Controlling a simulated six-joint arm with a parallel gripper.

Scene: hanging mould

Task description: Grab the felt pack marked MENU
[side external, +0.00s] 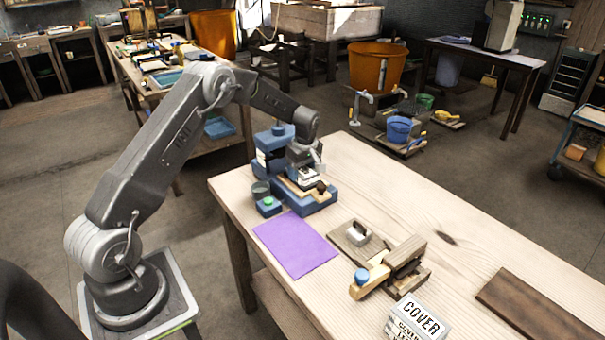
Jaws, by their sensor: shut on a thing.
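My gripper (306,174) is down at the blue machine (316,207) on the near left part of the wooden table. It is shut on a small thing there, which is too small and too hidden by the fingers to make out. No marking MENU can be read anywhere. A white pack marked COVER (418,318) stands at the front edge of the picture, well apart from my gripper. A flat purple sheet (295,245) lies on the table in front of the blue machine.
A small dark pot (261,190) and a blue block with a green top (268,206) stand left of the machine. Wooden tools (390,268) lie mid-table. A dark board (540,308) lies at right.

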